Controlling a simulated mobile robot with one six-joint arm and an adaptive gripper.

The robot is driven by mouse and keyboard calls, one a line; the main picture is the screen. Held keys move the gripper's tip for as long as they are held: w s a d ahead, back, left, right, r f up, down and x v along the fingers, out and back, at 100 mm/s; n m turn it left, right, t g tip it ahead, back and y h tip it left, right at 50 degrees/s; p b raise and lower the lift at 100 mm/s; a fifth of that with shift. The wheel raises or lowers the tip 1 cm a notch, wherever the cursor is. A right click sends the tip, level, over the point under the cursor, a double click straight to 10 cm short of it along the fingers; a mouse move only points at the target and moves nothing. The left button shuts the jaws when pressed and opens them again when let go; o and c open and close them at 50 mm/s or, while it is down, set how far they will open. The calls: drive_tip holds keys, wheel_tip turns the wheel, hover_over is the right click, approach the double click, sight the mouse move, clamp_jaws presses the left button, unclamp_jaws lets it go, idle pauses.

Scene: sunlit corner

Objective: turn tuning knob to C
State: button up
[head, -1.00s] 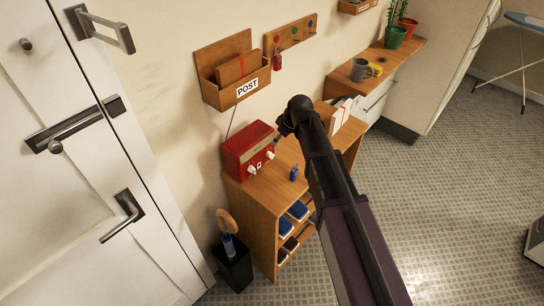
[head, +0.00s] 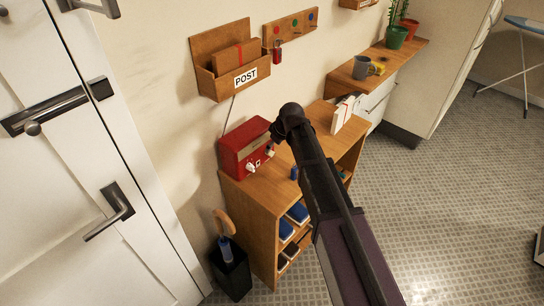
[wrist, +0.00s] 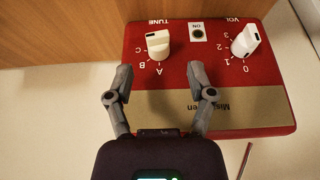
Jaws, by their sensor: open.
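The red radio (head: 238,150) stands on the wooden shelf unit and shows upside down in the wrist view (wrist: 180,75). Its white tuning knob (wrist: 158,45), labelled TUNE, has the letters A, B and C around it. A dark mark shows near the knob's upper end; which letter it matches I cannot tell. A similar white volume knob (wrist: 245,42) is to the right. My gripper (wrist: 160,72) is open and empty; its fingertips are spread to either side below the tuning knob, apart from it. In the head view my arm largely hides the gripper.
A small blue object (head: 294,173) stands on the shelf unit (head: 262,195) near the radio. A post box (head: 235,75) hangs on the wall above. White envelopes (head: 343,113) stand at the shelf's far end. An umbrella stand (head: 231,272) and the white door (head: 90,190) are left.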

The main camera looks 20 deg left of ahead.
sight(270, 153)
drive_tip(key=shift+b+x, duration=1.75)
drive_tip(key=shift+x, duration=0.4)
